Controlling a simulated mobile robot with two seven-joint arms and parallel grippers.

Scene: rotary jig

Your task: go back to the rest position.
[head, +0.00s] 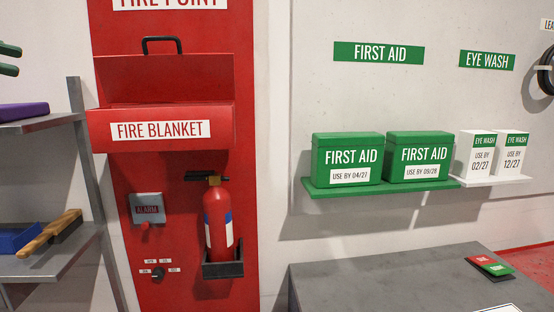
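The rest of the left arm is out of the picture. My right gripper is not in view.
The panel bears a fire blanket box (222,130), alarm switch (147,200), rotary knob (157,273) and extinguisher (218,225). A shelf rack (85,150) stands left. First aid boxes (347,152) sit on a wall shelf. The grey table (380,285) is mostly clear, with cards (490,265).

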